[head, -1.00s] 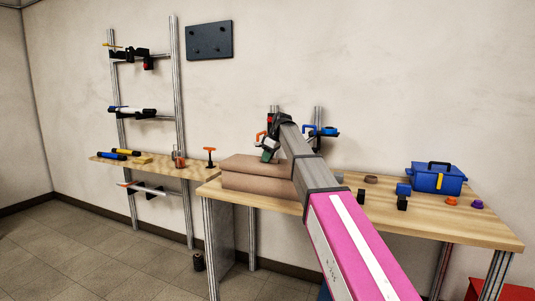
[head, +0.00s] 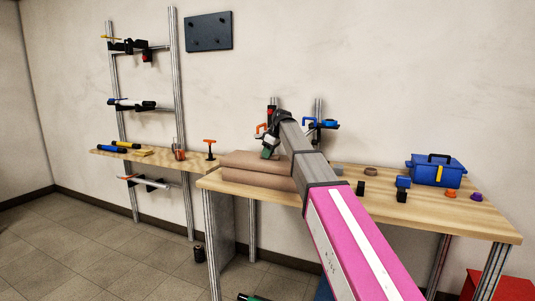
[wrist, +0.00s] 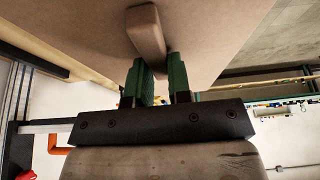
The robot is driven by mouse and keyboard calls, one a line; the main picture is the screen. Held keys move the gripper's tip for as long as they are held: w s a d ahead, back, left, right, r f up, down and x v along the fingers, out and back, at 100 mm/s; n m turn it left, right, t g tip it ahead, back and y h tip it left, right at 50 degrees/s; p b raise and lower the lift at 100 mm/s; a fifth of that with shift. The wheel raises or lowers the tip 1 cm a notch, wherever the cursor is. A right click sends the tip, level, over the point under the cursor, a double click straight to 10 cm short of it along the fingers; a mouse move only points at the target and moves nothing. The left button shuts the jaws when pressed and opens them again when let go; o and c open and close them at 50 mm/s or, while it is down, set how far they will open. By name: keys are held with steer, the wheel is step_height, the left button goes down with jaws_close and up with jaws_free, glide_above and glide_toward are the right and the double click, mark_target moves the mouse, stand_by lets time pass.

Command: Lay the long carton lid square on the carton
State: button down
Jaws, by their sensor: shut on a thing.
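The long carton lid (head: 245,160) is a flat tan-brown slab. It lies over or just above the brown carton (head: 258,181) at the left end of the workbench, with a dark line between the two. I cannot tell whether they touch or how square they are. My gripper (head: 268,153) is at the lid's top, towards its far side. In the wrist view my gripper (wrist: 158,65) has its green fingers shut on the raised tan handle bar of the lid (wrist: 70,35). My arm hides the right end of the lid and carton.
On the workbench (head: 440,222), right of my arm, are a blue toolbox (head: 437,170), a blue block (head: 403,182), black blocks (head: 402,196) and small round pieces. A shelf rack (head: 150,160) with tools stands at the left. A red box (head: 500,285) is at lower right.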

steer(key=shift+f, duration=0.3)
steer(key=c, duration=1)
jaws_free()
steer(key=v, duration=1)
steer(key=shift+r, duration=0.1)
steer(key=shift+d+r, duration=0.1)
steer(key=shift+r, duration=0.15)
